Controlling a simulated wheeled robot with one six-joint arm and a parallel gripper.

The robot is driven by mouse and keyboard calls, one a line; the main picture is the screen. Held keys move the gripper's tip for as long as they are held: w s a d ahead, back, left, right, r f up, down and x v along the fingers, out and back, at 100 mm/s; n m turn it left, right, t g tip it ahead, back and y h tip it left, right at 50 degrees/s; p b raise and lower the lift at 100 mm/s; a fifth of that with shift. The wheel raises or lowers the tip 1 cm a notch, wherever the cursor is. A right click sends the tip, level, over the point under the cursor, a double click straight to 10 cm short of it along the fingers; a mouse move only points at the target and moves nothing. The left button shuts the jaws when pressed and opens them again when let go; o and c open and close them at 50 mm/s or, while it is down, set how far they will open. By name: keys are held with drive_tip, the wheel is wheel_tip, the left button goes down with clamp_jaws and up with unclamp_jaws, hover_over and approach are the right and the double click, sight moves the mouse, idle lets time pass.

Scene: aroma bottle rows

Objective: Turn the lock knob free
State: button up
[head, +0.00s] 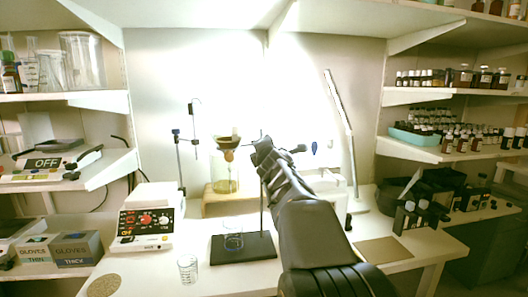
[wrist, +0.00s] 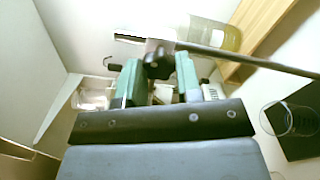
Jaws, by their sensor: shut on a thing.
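In the wrist view, a small dark lock knob (wrist: 158,60) sits between the green pads of my gripper (wrist: 160,78). The pads are shut on the knob's sides. The knob is at a thin metal rod (wrist: 245,58) that crosses the picture. In the head view, my gripper (head: 264,152) is at the upper part of an upright rod (head: 262,205) on a black stand base (head: 262,246). My gripper and arm hide the knob there. I cannot tell how far the knob is turned.
A flask of yellow liquid (head: 226,182) with a brown funnel stands close left on a wooden block (head: 214,208). A beaker (head: 233,241) is on the stand base, and another beaker (head: 187,268) is in front.

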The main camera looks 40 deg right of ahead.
drive_tip(key=shift+d+n+b, duration=0.1)
drive_tip(key=shift+n+b, duration=0.5)
drive_tip(key=shift+n, duration=4.3)
drive_tip(key=o, duration=0.9)
drive_tip(key=shift+o, duration=0.2)
drive_tip(key=p+v, duration=0.1)
drive_tip(key=v, duration=1.3)
drive_tip(key=shift+p, duration=0.4)
